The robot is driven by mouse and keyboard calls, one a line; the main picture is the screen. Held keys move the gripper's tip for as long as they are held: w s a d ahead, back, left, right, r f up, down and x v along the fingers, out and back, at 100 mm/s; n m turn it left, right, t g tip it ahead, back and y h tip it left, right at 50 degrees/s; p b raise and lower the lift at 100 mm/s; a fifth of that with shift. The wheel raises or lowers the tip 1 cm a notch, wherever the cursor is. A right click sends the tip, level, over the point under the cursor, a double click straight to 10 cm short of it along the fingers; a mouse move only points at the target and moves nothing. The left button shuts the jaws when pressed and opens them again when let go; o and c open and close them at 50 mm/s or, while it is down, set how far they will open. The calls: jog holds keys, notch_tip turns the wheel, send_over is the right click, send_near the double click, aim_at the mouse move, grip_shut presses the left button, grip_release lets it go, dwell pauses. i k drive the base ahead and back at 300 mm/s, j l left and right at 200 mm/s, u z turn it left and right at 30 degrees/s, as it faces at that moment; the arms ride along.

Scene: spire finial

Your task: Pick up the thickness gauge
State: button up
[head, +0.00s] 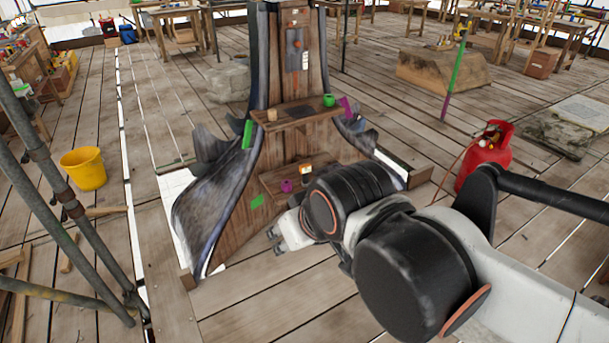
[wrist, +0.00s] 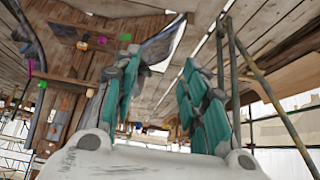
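I cannot tell for sure which thing is the thickness gauge. A small orange-and-white thing (head: 305,170) stands on the lower shelf of the spire piece, partly behind my arm; it seems to be the yellow-orange thing (wrist: 82,43) in the wrist view. My gripper (head: 276,237) is low in front of the spire piece, right of its lower part and away from the shelf, partly hidden by my wrist. In the wrist view my gripper (wrist: 158,80) has its teal-padded fingers spread apart with nothing between them.
The spire piece (head: 232,205) has an upper shelf (head: 298,116) with a tan cup (head: 272,115) and a green cup (head: 329,100). A purple cup (head: 287,186) is on the lower shelf. A red gas bottle (head: 486,157) stands right, a yellow bucket (head: 83,169) left, beside scaffold poles (head: 52,165).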

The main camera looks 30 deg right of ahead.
aim_at(304, 169)
jog(key=i+l, duration=0.55)
jog(key=i, duration=0.15)
jog(key=i+l, duration=0.55)
jog(key=i+l+z, duration=0.05)
jog(key=i, duration=0.05)
